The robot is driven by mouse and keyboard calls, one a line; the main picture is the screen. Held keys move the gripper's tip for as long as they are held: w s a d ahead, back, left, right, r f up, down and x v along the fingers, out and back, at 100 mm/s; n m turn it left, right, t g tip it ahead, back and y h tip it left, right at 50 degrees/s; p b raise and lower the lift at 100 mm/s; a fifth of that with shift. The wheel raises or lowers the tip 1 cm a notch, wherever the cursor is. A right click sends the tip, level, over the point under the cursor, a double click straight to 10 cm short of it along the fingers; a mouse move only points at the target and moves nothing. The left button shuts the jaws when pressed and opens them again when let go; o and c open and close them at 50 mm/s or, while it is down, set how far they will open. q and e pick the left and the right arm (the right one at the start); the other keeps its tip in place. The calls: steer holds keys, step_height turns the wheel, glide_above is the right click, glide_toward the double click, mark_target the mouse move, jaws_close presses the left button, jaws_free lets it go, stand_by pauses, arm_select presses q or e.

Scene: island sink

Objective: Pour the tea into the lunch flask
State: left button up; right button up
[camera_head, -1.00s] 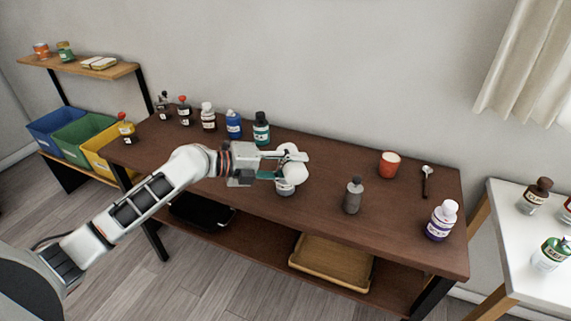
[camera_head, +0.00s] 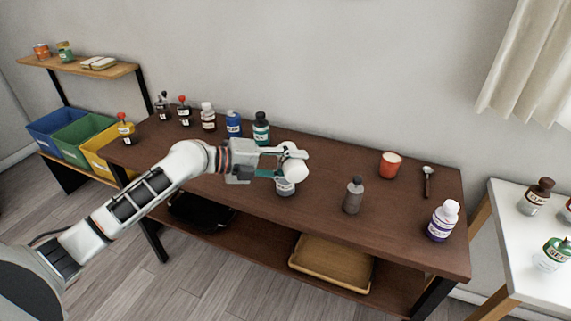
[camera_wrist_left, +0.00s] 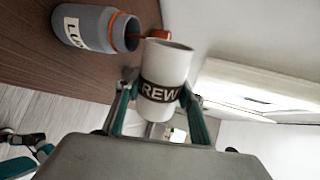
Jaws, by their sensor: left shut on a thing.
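My left gripper (camera_head: 288,164) is shut on a white cup (camera_head: 295,171) with a dark band, which reads "REW" in the left wrist view (camera_wrist_left: 160,90). The cup is tipped over above the grey lunch flask (camera_head: 285,188), which stands upright on the brown table. In the left wrist view the flask (camera_wrist_left: 88,27) shows a pale label starting "LU" and an open mouth with orange at its rim. An orange-red streak, looking like tea, spans from the cup's rim to the flask's mouth. The level inside the flask is hidden.
Several bottles line the back left. A wooden tray (camera_head: 331,263) is on the shelf below.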

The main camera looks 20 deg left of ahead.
arm_select(q)
steer(key=shift+w+a+r+n+b, duration=0.15)
steer(key=shift+r+n+b, duration=0.1)
steer(key=shift+n+b, duration=0.15)
stand_by(0.6)
